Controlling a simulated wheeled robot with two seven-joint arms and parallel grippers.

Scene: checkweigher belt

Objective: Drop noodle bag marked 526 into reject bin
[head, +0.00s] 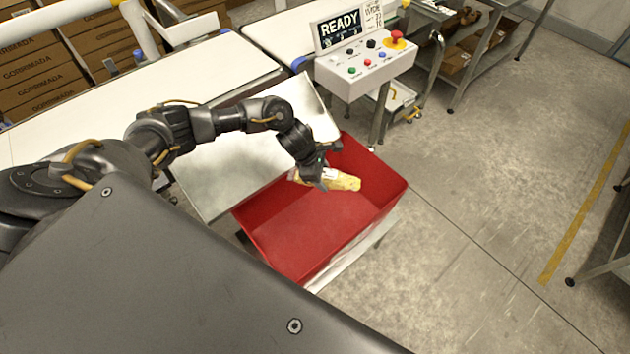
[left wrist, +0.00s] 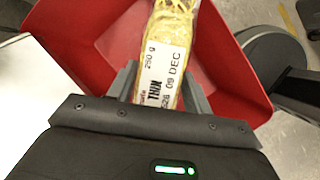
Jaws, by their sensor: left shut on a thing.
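The noodle bag (head: 343,180) is clear with yellow noodles and a white label. In the left wrist view the noodle bag (left wrist: 172,45) lies between my left gripper's fingers, its label reading 250 g, THIN, 09 DEC and, partly hidden, 526. My left gripper (head: 322,176) is shut on the bag and holds it over the red reject bin (head: 300,232). The left gripper (left wrist: 158,90) also shows in the left wrist view. The bin (left wrist: 95,30) looks empty where its floor shows. My right gripper is not in view.
A metal chute plate (head: 235,150) slopes beside the bin. A white belt (head: 150,90) runs behind it at the left. A control box (head: 365,68) with a READY display (head: 340,27) and red button stands behind the bin. Open floor (head: 480,200) lies to the right.

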